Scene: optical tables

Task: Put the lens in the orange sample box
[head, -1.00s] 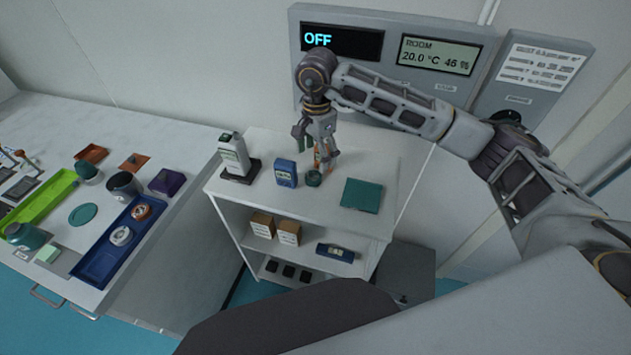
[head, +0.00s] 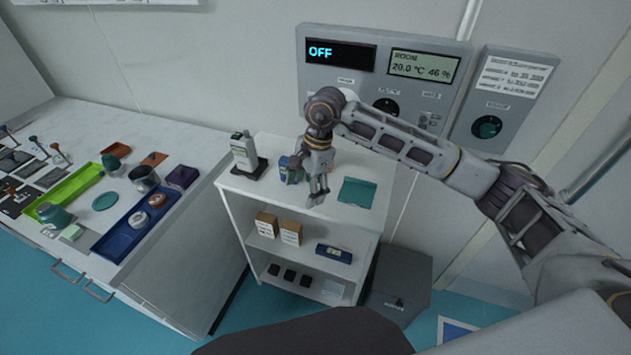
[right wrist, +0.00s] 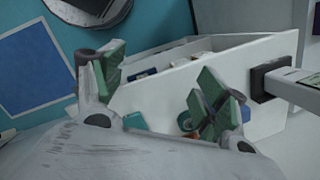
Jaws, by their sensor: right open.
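No clear lens can be made out. Two small round pieces lie in the blue tray: a white ring (head: 138,219) and a whitish-orange one (head: 157,200). An orange box (head: 117,150) stands at the back of the left table, partly hidden by a teal pot (head: 112,164). A flat orange piece (head: 153,159) lies to its right. My right gripper (head: 318,197) is open above the front part of the white cart's top. Its green-padded fingers (right wrist: 160,88) are apart in the right wrist view, with nothing visibly held. My left gripper is not in view.
The blue tray (head: 117,240) and green tray (head: 75,187) lie on the left table. A grey bin (head: 398,280) stands right.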

